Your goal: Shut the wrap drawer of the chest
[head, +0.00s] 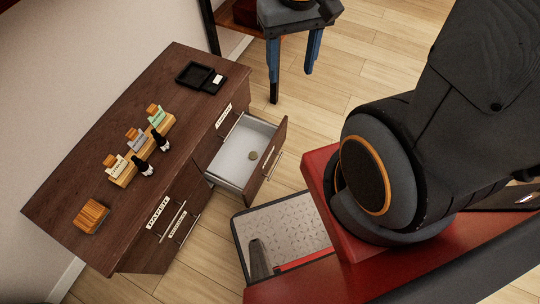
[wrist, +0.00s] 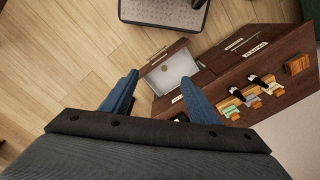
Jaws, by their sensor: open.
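The chest (head: 95,140) is dark brown wood and stands along the wall at left in the head view. One drawer (head: 231,158) on its right part is pulled well out, with a pale interior and a small round item inside. I cannot read its label. The drawer also shows in the wrist view (wrist: 172,72), beyond my fingers. My gripper (head: 291,86) hangs at the top of the head view, its two blue fingers apart and empty. It is apart from the drawer, past the chest's far right end. The fingers also show in the wrist view (wrist: 158,95).
Other drawers with labels (head: 157,213) are shut. Wood floor (head: 345,75) is clear right of the open drawer.

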